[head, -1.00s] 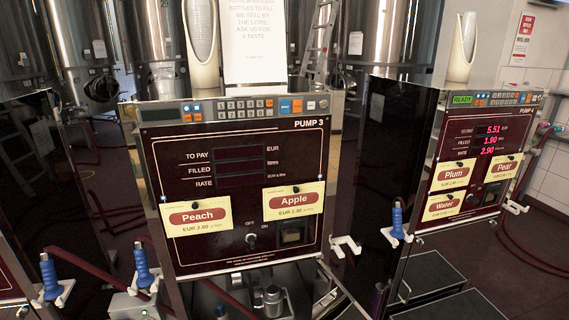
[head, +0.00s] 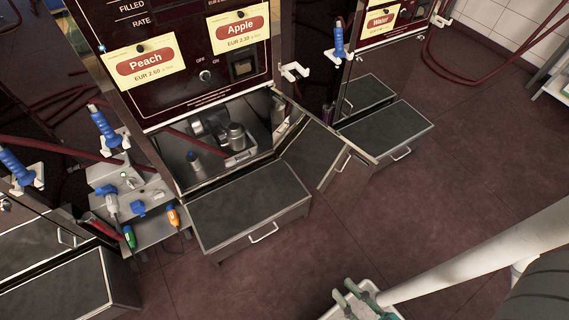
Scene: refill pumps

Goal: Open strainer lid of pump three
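Pump three (head: 190,80) is in the head view at upper centre, with its Peach and Apple cards. Its lower compartment is open. The door (head: 340,160) stands swung out to the right. Inside is a grey metal cylinder with a round cap (head: 236,133), which looks like the strainer and its lid; the cap looks seated on it. My gripper is not in view.
A dark-topped step (head: 250,205) juts out below the compartment. A grey box with coloured connectors (head: 130,185) is to its left. Another pump's steps (head: 390,130) are on the right. Open floor (head: 450,185) lies in front. A white bin with green-handled items (head: 360,300) is at the bottom.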

